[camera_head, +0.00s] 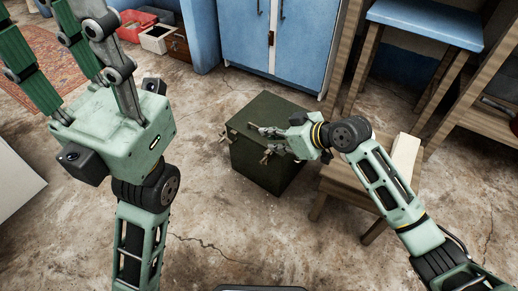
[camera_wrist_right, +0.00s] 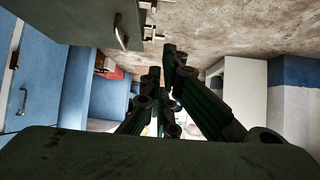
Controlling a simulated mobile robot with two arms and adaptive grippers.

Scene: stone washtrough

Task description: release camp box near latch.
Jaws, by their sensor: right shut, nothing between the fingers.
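The dark green camp box (camera_head: 262,172) stands on the stone floor, lid down as far as I can see. A small metal latch (camera_head: 226,136) shows at its left corner, and more latch hardware shows near my right fingers. In the right wrist view the box (camera_wrist_right: 85,18) fills the upper left, with latch hardware (camera_wrist_right: 150,22) at its edge. My right gripper (camera_head: 268,140) is shut and empty, over the box's top front edge by the latch side; contact is unclear. My left gripper (camera_head: 62,42) is raised at upper left, fingers spread and empty.
A wooden stool (camera_head: 345,178) stands close right of the box, with a pale block (camera_head: 404,156) on it. A blue cabinet (camera_head: 275,42) is behind. A blue-topped stool (camera_head: 425,24) and a red crate (camera_head: 135,24) stand farther back. Floor left of the box is clear.

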